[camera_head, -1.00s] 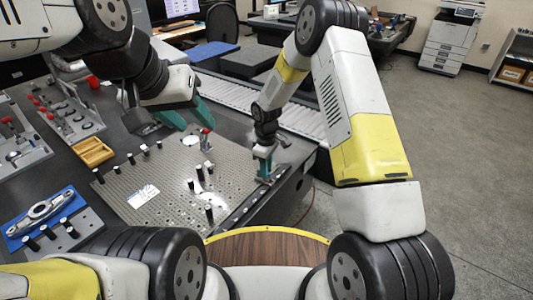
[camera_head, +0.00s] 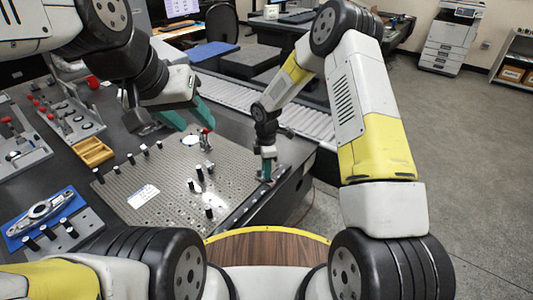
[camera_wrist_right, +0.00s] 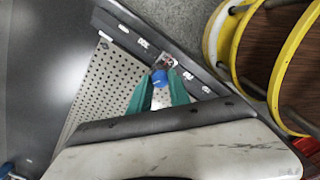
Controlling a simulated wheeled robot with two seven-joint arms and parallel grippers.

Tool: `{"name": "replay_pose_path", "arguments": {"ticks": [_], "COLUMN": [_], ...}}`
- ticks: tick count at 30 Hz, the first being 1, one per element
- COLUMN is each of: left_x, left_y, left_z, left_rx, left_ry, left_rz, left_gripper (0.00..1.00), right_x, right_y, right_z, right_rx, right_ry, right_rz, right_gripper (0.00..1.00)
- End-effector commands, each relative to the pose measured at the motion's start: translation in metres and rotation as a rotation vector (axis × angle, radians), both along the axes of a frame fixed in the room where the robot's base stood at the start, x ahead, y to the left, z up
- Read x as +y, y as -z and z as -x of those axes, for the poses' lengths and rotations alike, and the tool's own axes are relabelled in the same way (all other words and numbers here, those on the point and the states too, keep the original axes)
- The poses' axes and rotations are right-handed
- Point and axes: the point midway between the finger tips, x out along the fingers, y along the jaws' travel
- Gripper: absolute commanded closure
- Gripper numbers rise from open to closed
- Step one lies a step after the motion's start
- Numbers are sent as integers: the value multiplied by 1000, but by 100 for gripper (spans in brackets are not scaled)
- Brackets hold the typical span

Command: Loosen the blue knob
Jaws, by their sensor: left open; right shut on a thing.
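The blue knob (camera_wrist_right: 160,77) shows in the right wrist view, between the tips of the teal fingers of my right gripper (camera_wrist_right: 160,83). In the head view my right gripper (camera_head: 267,172) points down at the right edge of the perforated plate (camera_head: 165,190), shut on the knob. The fingers mostly hide the knob there. My left gripper (camera_head: 188,117) is open and empty, above the back of the plate with its teal fingers apart.
Several black pins and a red-topped clamp (camera_head: 206,140) stand on the plate. A roller conveyor (camera_head: 300,121) runs behind.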

Motion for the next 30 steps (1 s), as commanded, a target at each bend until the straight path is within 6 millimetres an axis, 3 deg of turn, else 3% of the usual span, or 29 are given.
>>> {"name": "replay_pose_path", "arguments": {"ticks": [15, 16, 18, 30], "left_x": [0, 0, 0, 0], "left_y": [0, 0, 0, 0], "left_z": [0, 0, 0, 0], "left_rx": [0, 0, 0, 0], "left_ry": [0, 0, 0, 0], "left_rz": [0, 0, 0, 0], "left_gripper": [55, 55, 55, 55], "right_x": [0, 0, 0, 0], "right_y": [0, 0, 0, -6], "right_z": [0, 0, 0, 0], "right_rx": [0, 0, 0, -1], "right_ry": [-18, -18, -17, -17], "right_rz": [1, 1, 1, 0], "right_gripper": [100, 71, 57, 55]}}
